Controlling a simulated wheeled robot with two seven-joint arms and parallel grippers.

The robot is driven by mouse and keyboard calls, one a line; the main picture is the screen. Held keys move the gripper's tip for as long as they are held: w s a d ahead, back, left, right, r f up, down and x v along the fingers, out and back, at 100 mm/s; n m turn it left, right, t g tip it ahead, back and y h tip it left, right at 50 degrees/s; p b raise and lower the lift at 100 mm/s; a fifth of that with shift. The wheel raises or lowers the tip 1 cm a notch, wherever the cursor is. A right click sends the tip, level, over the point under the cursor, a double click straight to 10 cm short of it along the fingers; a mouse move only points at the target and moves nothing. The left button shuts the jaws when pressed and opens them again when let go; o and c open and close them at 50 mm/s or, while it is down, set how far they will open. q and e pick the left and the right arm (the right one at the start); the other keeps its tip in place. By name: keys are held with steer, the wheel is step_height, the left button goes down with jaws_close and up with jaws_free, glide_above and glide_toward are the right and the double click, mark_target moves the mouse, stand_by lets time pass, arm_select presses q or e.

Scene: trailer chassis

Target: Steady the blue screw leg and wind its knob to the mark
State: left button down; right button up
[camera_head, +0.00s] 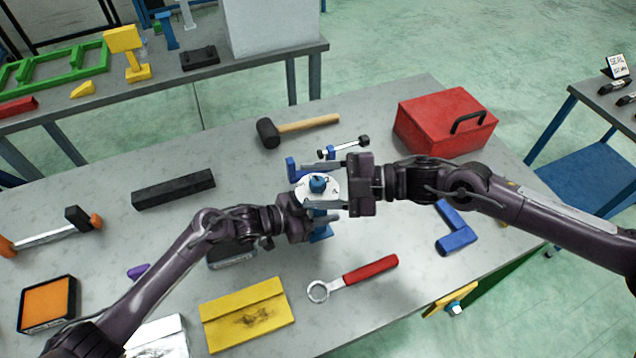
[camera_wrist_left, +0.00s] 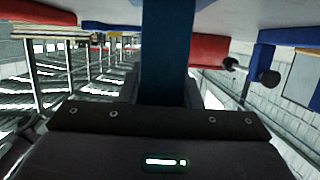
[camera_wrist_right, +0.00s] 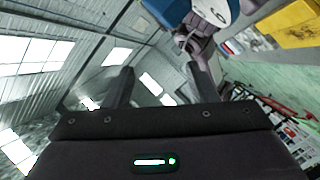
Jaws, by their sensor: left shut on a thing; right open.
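The blue screw leg (camera_head: 320,233) stands near the middle of the grey table, with a white marked disc (camera_head: 303,193) and a blue knob (camera_head: 317,183) at its top. My left gripper (camera_head: 312,218) is shut on the leg's blue post below the disc. The post (camera_wrist_left: 167,50) fills the space between its fingers in the left wrist view. My right gripper (camera_head: 338,188) is open beside the disc and knob. In the right wrist view its two fingers (camera_wrist_right: 156,82) are apart with nothing between them, and the disc (camera_wrist_right: 216,12) shows beyond them. The mark cannot be made out clearly.
A mallet (camera_head: 300,127) lies behind the leg and a red toolbox (camera_head: 440,122) stands behind right. A red-handled ring wrench (camera_head: 355,276) and yellow folder (camera_head: 247,314) lie in front. A black bar (camera_head: 173,188) lies left. A blue bracket (camera_head: 456,232) lies right, near my right arm.

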mark_target(326, 188)
steer(key=d+f+m+t, duration=0.6)
steer(key=d+m, duration=0.5)
steer(key=m, duration=0.2)
steer(key=x, duration=1.1)
steer(key=shift+a+r, duration=0.2)
steer(key=shift+a, duration=0.25)
steer(key=shift+c, duration=0.4)
steer(key=c, duration=0.9)
steer(key=shift+o, duration=0.2)
